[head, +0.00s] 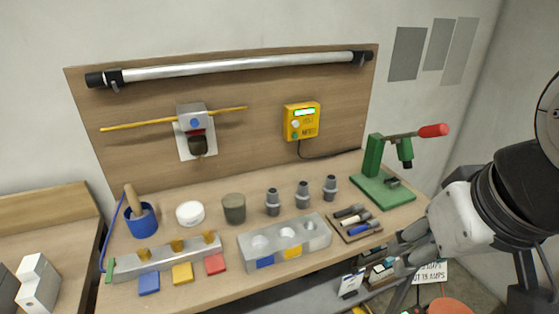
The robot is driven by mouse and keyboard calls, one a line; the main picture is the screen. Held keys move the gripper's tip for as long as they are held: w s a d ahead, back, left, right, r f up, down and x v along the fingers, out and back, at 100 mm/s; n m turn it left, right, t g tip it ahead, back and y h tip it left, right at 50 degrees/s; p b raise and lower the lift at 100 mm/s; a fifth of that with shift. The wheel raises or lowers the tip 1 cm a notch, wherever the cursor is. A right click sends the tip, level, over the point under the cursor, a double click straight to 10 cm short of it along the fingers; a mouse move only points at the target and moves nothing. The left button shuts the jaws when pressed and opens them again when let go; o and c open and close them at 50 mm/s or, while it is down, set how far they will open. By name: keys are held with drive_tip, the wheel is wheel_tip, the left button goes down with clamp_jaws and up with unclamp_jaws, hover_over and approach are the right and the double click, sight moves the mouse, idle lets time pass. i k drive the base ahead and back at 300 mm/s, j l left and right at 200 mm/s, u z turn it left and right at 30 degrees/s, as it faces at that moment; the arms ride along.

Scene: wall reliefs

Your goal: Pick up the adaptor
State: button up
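Three grey stepped cylinders stand upright in a row on the wooden bench: a left one (272,203), a middle one (302,196) and a right one (330,188). They look like adaptors, but no label tells which one is meant. My gripper (398,258) is at the lower right, in front of the bench's right end. It is apart from the cylinders, to their right and nearer the camera. Its fingers are small and seen at an angle, so their opening is unclear. I see nothing held in it.
A grey block with round holes (247,247) lies in front of the cylinders. A tool tray (371,234) and a green press (374,158) with a red handle are to their right. A dark pot (234,209) stands left. A backboard (245,150) rises behind.

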sight(330, 187)
drive_tip(key=i+l+u, duration=0.15)
drive_tip(key=i, duration=0.25)
drive_tip(key=i+l+u, duration=0.1)
drive_tip(key=i+l, duration=0.25)
